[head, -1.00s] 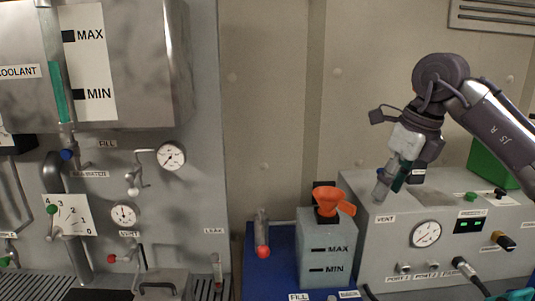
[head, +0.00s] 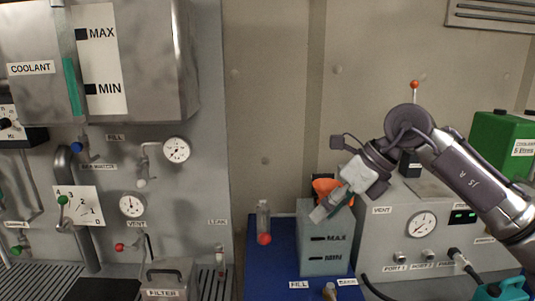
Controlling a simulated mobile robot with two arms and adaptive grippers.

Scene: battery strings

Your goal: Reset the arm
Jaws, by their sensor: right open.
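My right arm comes in from the right edge, and its gripper (head: 328,208) hangs down to the left in front of the orange funnel (head: 325,186) and the grey MAX/MIN tank (head: 322,262). The gripper is open and I see nothing held in it. It hides part of the funnel and the tank's top; I cannot tell whether it touches them. My left gripper is not in view.
The coolant panel with gauges (head: 176,150) and valves fills the left. A clear tube with a red end (head: 264,236) stands left of the tank on the blue surface (head: 268,284). The grey VENT box (head: 378,240) and green coolant container (head: 497,142) are right.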

